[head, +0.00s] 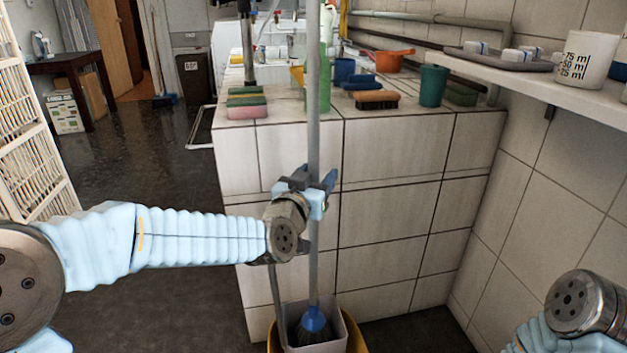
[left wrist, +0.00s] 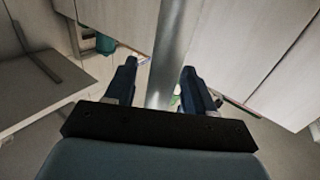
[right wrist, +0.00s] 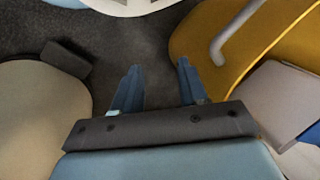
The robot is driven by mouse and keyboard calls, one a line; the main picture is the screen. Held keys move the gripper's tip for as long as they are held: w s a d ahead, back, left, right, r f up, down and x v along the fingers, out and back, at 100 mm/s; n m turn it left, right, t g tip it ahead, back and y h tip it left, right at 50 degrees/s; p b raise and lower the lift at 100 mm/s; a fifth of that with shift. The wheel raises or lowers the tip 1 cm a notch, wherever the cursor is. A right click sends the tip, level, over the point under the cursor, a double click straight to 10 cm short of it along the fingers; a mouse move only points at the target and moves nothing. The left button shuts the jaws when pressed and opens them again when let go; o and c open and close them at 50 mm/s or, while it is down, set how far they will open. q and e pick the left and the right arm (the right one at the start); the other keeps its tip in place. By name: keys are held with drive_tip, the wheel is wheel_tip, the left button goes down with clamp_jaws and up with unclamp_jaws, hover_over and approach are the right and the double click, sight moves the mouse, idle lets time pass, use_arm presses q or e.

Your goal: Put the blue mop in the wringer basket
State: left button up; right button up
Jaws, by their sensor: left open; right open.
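The blue mop has a long grey handle (head: 314,90) standing nearly upright and a blue head (head: 314,320) at the bottom. The head is inside the pale grey wringer basket (head: 342,325), whose lower part is cut off by the frame edge. My left gripper (head: 313,186) is open around the handle. In the left wrist view the handle (left wrist: 168,40) passes between the spread fingers. My right gripper (right wrist: 159,68) is open and empty, low near the yellow bucket; the basket (right wrist: 285,95) shows at that view's right edge. The right fingers are not in the head view.
The yellow bucket (head: 357,340) surrounds the basket at the foot of the tiled block (head: 390,220). Sponges, a brush (head: 376,100) and a green cup (head: 433,85) stand on the block. A white shelf (head: 560,88) juts out at right. Dark floor (head: 140,150) is open at left.

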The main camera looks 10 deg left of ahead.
use_arm(q)
drive_tip(key=s+a, duration=0.2)
drive_tip(key=s, duration=0.9)
drive_tip(key=shift+s, duration=0.4)
drive_tip(key=shift+a+f, duration=0.1)
drive_tip(key=shift+a, duration=0.05)
